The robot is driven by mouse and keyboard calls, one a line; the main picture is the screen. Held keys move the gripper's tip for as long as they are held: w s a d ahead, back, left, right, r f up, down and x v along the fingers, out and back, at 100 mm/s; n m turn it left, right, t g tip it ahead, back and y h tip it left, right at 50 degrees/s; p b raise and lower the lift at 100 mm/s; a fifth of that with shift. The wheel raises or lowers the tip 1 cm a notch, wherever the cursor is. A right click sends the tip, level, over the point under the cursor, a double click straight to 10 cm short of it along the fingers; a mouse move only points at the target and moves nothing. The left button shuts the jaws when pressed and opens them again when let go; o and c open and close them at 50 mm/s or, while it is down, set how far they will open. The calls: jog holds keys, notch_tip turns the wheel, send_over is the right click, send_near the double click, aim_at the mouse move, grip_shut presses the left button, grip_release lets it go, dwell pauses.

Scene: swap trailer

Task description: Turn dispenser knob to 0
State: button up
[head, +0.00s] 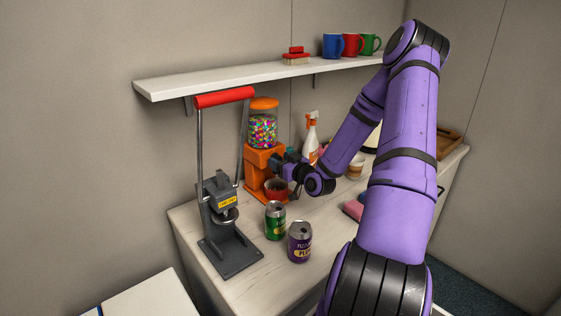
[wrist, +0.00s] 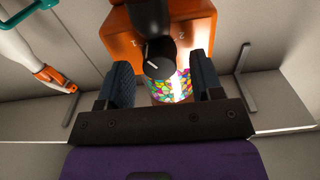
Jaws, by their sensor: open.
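The orange candy dispenser (head: 256,160) stands at the back of the counter, with a clear globe of coloured candies and an orange lid. In the wrist view its orange body (wrist: 190,32) fills the top and the candy globe (wrist: 170,88) shows behind my jaws. The dark knob (wrist: 160,62) with a pale pointer line lies between my two fingers, apart from both as far as I can see. Markings beside the knob are partly hidden and too small to read. My gripper (wrist: 160,85) is open around the knob. In the head view my gripper (head: 282,166) is at the dispenser's front.
A red bowl (head: 277,190) sits under the dispenser. A can press (head: 222,205) with a red handle stands left. A green can (head: 275,220) and a purple can (head: 300,241) stand in front. A spray bottle (head: 311,140) is right of the dispenser. A shelf (head: 230,77) runs above.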

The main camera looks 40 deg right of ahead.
jog(key=shift+w, duration=0.15)
jog(key=c, duration=0.9)
jog(key=shift+a+n, duration=0.1)
jog(key=shift+n, duration=2.2)
jog(key=o, duration=0.9)
jog(key=s, duration=1)
jog(key=shift+s+a, duration=0.3)
jog(key=shift+s, duration=0.1)
